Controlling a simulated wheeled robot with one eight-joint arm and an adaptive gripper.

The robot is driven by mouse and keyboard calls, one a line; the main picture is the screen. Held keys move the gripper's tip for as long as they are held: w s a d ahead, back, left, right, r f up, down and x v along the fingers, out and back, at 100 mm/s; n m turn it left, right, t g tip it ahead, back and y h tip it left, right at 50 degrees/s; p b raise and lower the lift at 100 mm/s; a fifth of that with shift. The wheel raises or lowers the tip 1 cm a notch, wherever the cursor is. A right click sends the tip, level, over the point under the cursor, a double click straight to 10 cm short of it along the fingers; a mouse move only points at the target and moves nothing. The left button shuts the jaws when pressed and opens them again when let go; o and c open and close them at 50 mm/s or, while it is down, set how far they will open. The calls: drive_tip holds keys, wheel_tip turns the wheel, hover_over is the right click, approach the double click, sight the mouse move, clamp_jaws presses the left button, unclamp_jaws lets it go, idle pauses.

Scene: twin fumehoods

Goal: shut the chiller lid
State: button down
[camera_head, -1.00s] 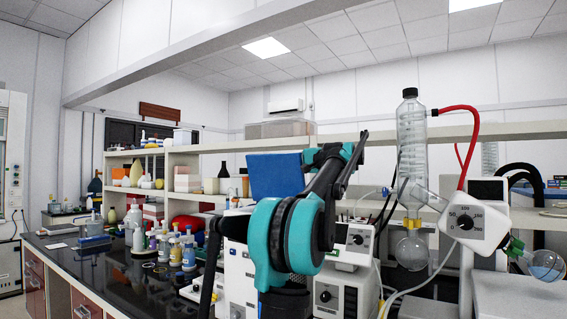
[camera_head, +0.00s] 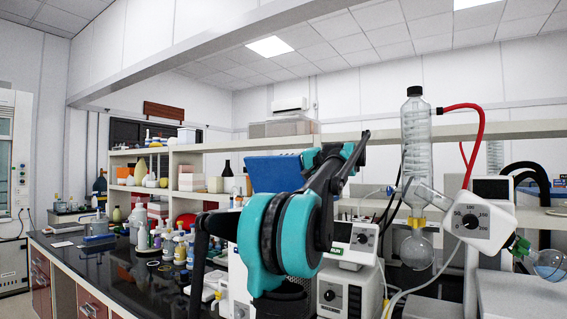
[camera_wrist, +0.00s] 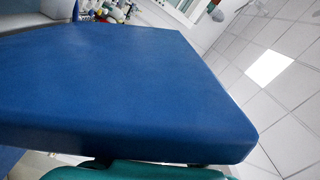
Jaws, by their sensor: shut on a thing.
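The chiller lid is a blue slab (camera_head: 274,174) that stands raised and tilted beside the teal end of my arm in the head view. In the wrist view the lid (camera_wrist: 120,85) fills most of the picture, its near edge close to my gripper (camera_wrist: 140,172). My gripper shows only as a teal and dark part at the bottom there. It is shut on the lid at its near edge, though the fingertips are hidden. The chiller body below the lid is mostly hidden behind my arm in the head view.
White instruments with dials (camera_head: 345,295) stand just right of my arm. A glass condenser and flask (camera_head: 417,140) with a red hose (camera_head: 470,140) stand further right. Several bottles crowd the black bench (camera_head: 110,265) at left. A long shelf (camera_head: 500,130) runs behind.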

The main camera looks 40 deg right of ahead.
sight(277, 168)
drive_tip(key=shift+s+a+f+n, duration=0.2)
drive_tip(key=shift+a+n, duration=0.15)
drive_tip(key=shift+a, duration=0.15)
drive_tip(key=shift+s+a+f+n, duration=0.15)
drive_tip(key=shift+a+f+n, duration=0.05)
drive_tip(key=shift+a+n, duration=0.25)
drive_tip(key=shift+s+a+f+n, duration=0.2)
drive_tip(key=shift+a+n, duration=0.1)
drive_tip(key=shift+a, duration=0.2)
drive_tip(key=shift+s+a+f+n, duration=0.25)
drive_tip(key=shift+a+f+n, duration=0.25)
drive_tip(key=shift+a+n, duration=0.1)
drive_tip(key=shift+s+a+f+n, duration=0.25)
drive_tip(key=shift+a+f+n, duration=0.25)
drive_tip(key=shift+a+n, duration=0.1)
drive_tip(key=shift+s+a+f+n, duration=0.3)
drive_tip(key=shift+a+f+n, duration=0.35)
drive_tip(key=shift+f+n, duration=0.25)
drive_tip(key=shift+s+a+f+n, duration=0.25)
drive_tip(key=shift+a+f+n, duration=0.5)
drive_tip(key=shift+f, duration=0.25)
drive_tip(key=shift+s+a+f+n, duration=0.1)
drive_tip(key=shift+f+n, duration=0.3)
drive_tip(key=shift+n, duration=0.05)
drive_tip(key=c, duration=1.6)
unclamp_jaws()
